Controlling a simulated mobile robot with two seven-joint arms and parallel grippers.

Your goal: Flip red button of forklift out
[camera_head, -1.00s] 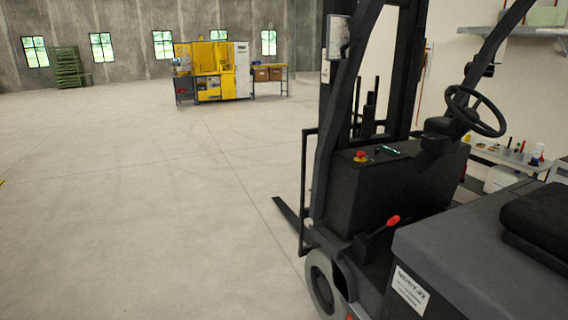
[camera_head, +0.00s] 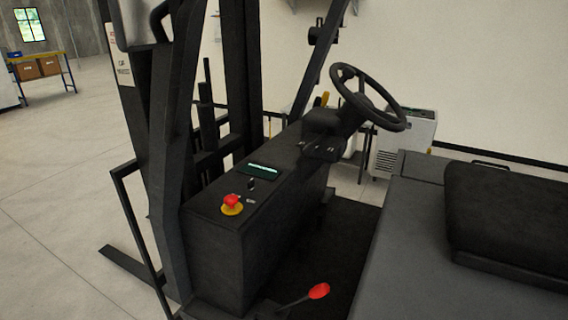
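The forklift (camera_head: 215,245) fills most of the head view, seen from its side. Its red button (camera_head: 231,201) sits on a yellow base on top of the black console, near the console's front left corner. From here I cannot tell whether the button is pressed in or out. A small green display (camera_head: 258,168) lies behind it on the same console. Neither of my grippers is in view.
The steering wheel (camera_head: 368,97) stands right of the console. A red-knobbed lever (camera_head: 318,291) rises at the bottom. The black seat (camera_head: 515,220) is at right. A dark upright frame (camera_head: 172,150) stands left of the console. Open floor (camera_head: 50,220) lies left.

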